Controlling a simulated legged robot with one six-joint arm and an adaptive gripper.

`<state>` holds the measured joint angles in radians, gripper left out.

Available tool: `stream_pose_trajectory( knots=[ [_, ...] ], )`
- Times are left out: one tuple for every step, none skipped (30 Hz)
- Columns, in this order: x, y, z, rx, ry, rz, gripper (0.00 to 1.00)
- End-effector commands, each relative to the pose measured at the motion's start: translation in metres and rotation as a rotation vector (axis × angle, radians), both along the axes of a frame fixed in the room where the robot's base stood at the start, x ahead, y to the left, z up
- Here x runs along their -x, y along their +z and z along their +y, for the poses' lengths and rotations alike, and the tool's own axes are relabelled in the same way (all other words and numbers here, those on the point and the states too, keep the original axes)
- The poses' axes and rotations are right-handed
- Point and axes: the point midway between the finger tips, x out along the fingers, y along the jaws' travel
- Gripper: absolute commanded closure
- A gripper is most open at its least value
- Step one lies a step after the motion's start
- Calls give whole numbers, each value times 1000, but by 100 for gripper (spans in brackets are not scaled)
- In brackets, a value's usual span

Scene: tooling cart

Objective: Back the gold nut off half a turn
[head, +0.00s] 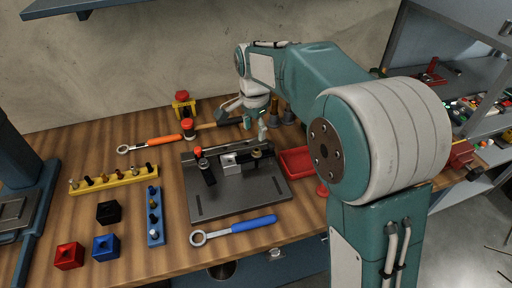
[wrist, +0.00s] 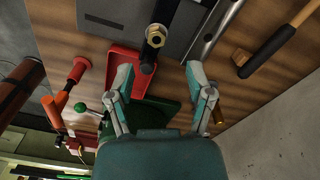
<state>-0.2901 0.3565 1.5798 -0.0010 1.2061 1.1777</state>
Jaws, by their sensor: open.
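The gold nut (wrist: 155,39) sits on a dark clamp on the fixture plate. In the head view, the gold nut (head: 257,153) shows small at the plate's back right. My gripper (wrist: 160,80) is open and empty in the wrist view. Its two fingers are spread on either side of the line below the nut and do not touch it. In the head view my gripper (head: 252,122) hangs above and behind the fixture plate (head: 240,196), close to the nut. A black rounded part (wrist: 148,62) sticks out beside the nut toward my gripper.
A red tray (head: 298,163) lies right of the plate. A blue-handled ring wrench (head: 236,231) lies in front, an orange-handled one (head: 150,144) at the left. A wooden-handled tool (wrist: 270,48) lies near. Yellow (head: 115,179) and blue (head: 155,217) racks stand left.

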Motion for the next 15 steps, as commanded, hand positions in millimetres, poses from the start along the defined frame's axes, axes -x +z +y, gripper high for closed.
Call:
stream_pose_trajectory(
  knots=[
    [0, -10, -2, 0, -1, 4, 33],
    [1, -16, -2, 0, -1, 4, 33],
    [1, -23, -2, 0, -2, 4, 33],
    [1, -29, -3, 0, -2, 4, 33],
    [0, -35, -4, -1, -2, 3, 33],
    [0, -41, -4, -2, -2, 4, 33],
    [1, -46, -5, -2, -2, 3, 33],
    [1, -50, -5, -3, -2, 3, 33],
    [0, -56, -5, -3, -2, 3, 33],
    [0, -60, -5, -3, -2, 1, 33],
    [0, -63, -4, -2, -2, 2, 33],
    [0, -67, -4, -2, -1, 2, 33],
    [0, -69, -3, -2, -1, 1, 33],
    [0, -70, -2, -1, -1, 0, 33],
    [0, -72, -2, -1, 0, -1, 33]
  ],
)
